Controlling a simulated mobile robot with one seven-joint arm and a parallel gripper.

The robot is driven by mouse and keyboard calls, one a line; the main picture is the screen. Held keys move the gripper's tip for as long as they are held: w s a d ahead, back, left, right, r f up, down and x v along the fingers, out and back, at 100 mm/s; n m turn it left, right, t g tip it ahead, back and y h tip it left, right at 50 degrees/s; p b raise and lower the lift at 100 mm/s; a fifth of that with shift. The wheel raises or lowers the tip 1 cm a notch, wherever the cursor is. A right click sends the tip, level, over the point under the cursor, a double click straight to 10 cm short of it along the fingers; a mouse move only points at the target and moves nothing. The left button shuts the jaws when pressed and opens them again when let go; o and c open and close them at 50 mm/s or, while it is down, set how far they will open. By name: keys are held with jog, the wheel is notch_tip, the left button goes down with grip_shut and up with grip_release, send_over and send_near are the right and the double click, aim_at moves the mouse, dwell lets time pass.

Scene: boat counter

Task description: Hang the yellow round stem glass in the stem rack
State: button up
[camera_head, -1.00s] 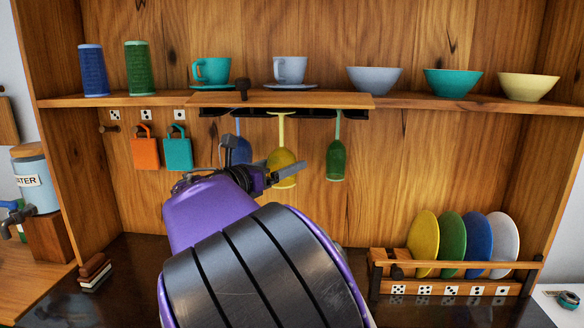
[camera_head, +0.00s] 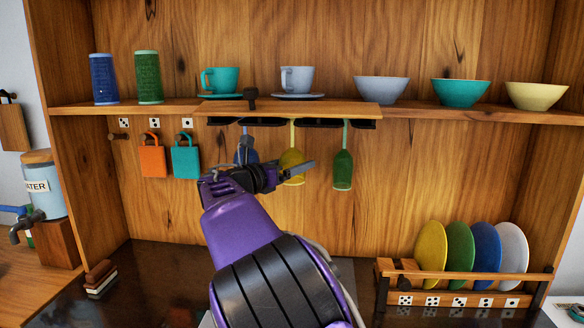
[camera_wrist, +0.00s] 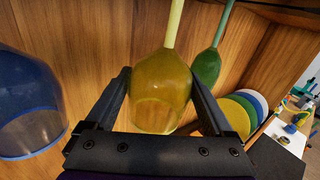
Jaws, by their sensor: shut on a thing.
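The yellow round stem glass (camera_head: 291,165) hangs upside down, bowl low and stem up. Its stem reaches the dark slotted stem rack (camera_head: 290,123) under the shelf; its foot is hidden there, so I cannot tell whether it rests on the rails. My gripper (camera_wrist: 159,88) is shut on the yellow glass's bowl (camera_wrist: 160,80), one finger on each side. A blue stem glass (camera_head: 246,150) hangs to its left, partly behind my gripper. A green stem glass (camera_head: 343,170) hangs to its right.
Cups, bowls and two tumblers stand on the shelf (camera_head: 440,112) above. Orange (camera_head: 153,162) and teal (camera_head: 186,162) tags hang at left. Plates stand in a wooden rack (camera_head: 470,270) at lower right. The blue (camera_wrist: 25,105) and green (camera_wrist: 206,66) glasses leave little room beside my gripper.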

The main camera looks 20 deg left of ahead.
jog(key=shift+w+a, duration=0.25)
jog(key=shift+w, duration=0.55)
jog(key=shift+w+a, duration=0.2)
jog(key=shift+w, duration=0.6)
jog(key=shift+f, duration=0.15)
jog(key=o, duration=1.2)
jog(key=shift+o, duration=0.2)
jog(key=shift+s, duration=0.1)
jog(key=b+v, duration=0.1)
jog(key=v, duration=1.6)
jog(key=shift+s, duration=0.1)
